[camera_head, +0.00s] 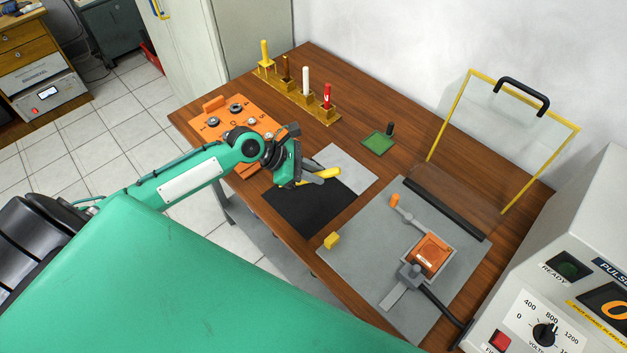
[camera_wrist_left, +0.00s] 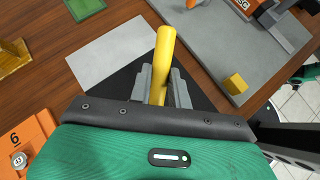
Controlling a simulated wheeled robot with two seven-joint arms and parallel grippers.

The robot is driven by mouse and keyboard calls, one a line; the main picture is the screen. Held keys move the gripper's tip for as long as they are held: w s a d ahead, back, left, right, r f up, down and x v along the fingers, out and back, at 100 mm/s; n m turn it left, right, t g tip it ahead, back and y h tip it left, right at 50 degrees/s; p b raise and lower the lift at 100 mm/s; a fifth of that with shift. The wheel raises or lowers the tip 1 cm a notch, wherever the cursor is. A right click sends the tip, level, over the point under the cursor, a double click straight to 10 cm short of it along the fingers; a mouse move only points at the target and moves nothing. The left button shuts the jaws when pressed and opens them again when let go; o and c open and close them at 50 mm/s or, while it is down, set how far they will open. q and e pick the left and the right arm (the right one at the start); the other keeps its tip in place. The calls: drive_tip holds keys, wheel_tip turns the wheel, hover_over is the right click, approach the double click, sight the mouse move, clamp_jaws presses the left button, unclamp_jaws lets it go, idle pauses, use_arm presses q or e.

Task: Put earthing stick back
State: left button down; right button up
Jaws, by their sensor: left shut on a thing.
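My left gripper (camera_head: 303,179) is shut on a yellow stick (camera_head: 326,173), above the black and light grey mats. In the left wrist view the grey fingers (camera_wrist_left: 163,88) close around the stick (camera_wrist_left: 166,45), whose rounded end points away from the gripper; its other end is hidden. A yellow rack (camera_head: 297,93) stands at the back of the table. It holds upright sticks: yellow (camera_head: 264,50), brown (camera_head: 286,68), white (camera_head: 306,80) and red (camera_head: 327,94). I cannot tell from markings which stick is the earthing stick. My right gripper is not in view.
An orange plate (camera_head: 236,115) with knobs lies left of the gripper. A green tray (camera_head: 378,144) is behind it. A grey mat (camera_head: 350,262) bears an orange fixture (camera_head: 430,254) and a yellow block (camera_head: 332,240). A clear yellow-framed shield (camera_head: 457,112) stands at right, beside a control box (camera_head: 590,240).

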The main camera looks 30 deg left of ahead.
use_arm(q)
drive_tip(key=shift+f, duration=1.95)
drive_tip(key=c, duration=1.3)
unclamp_jaws()
drive_tip(key=shift+f, duration=0.15)
drive_tip(key=b+v, duration=0.1)
drive_tip(key=v, duration=1.1)
